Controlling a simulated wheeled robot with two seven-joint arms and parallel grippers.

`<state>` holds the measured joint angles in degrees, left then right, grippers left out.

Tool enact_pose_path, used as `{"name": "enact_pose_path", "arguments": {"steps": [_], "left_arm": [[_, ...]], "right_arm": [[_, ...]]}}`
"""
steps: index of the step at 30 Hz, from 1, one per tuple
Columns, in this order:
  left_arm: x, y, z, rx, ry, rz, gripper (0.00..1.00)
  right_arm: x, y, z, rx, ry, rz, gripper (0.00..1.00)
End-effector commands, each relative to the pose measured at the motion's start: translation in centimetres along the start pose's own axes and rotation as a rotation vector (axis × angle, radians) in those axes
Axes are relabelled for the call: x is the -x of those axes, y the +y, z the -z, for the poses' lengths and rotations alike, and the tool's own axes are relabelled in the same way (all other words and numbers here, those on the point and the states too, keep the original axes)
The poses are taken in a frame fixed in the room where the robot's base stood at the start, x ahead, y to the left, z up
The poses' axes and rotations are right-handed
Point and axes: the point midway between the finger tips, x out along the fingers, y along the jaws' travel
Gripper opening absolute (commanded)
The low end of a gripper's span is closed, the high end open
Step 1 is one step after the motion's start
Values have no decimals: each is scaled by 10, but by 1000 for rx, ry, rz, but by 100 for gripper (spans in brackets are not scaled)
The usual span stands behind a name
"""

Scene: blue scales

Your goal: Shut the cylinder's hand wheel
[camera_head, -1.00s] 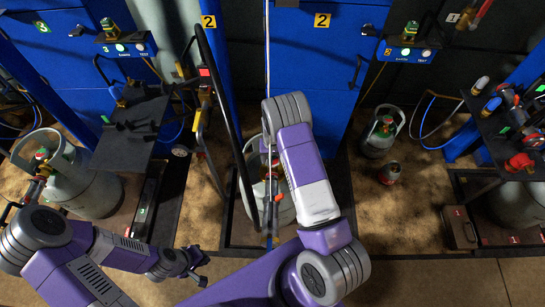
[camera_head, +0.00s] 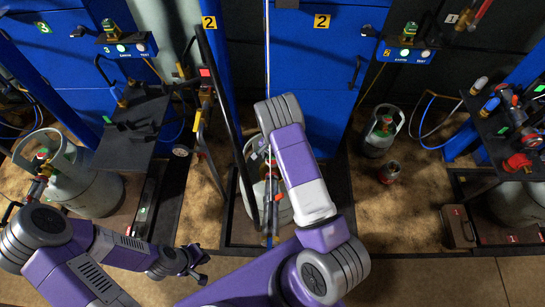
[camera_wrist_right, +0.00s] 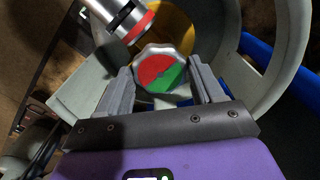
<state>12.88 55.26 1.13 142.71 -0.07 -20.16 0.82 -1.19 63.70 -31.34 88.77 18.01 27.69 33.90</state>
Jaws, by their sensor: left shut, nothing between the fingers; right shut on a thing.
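The hand wheel (camera_wrist_right: 160,66) has a scalloped silver rim and a face split into red and green. It sits between the two grey fingers of my right gripper (camera_wrist_right: 161,80), which is shut on it. The cylinder's pale grey collar (camera_wrist_right: 300,45) curves around the wheel in the right wrist view. In the head view the cylinder (camera_head: 284,212) stands behind my right forearm, partly covered. The right gripper and the wheel are hidden there. My left gripper (camera_head: 201,268) is shut and empty, low and to the left of this cylinder.
A silver fitting with a red band (camera_wrist_right: 130,20) is close to the wheel. Another grey cylinder (camera_head: 85,185) stands at the left, beside a dark shelf (camera_head: 130,135).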

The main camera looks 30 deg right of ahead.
Motion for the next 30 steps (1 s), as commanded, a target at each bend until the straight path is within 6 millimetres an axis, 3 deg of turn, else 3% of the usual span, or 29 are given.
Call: {"name": "enact_pose_path", "arguments": {"steps": [13, 14, 18, 26, 30], "left_arm": [[0, 0, 0, 0, 0, 0, 0], [0, 0, 0, 0, 0, 0, 0], [0, 0, 0, 0, 0, 0, 0], [0, 0, 0, 0, 0, 0, 0], [4, 2, 0, 0, 0, 0, 0]], "right_arm": [[1, -1, 1, -11, 3, 3, 36], [1, -1, 1, -11, 3, 3, 70], [0, 0, 1, -10, 3, 2, 91], [0, 0, 0, -10, 1, 1, 92], [11, 0, 0, -10, 2, 1, 92]]}}
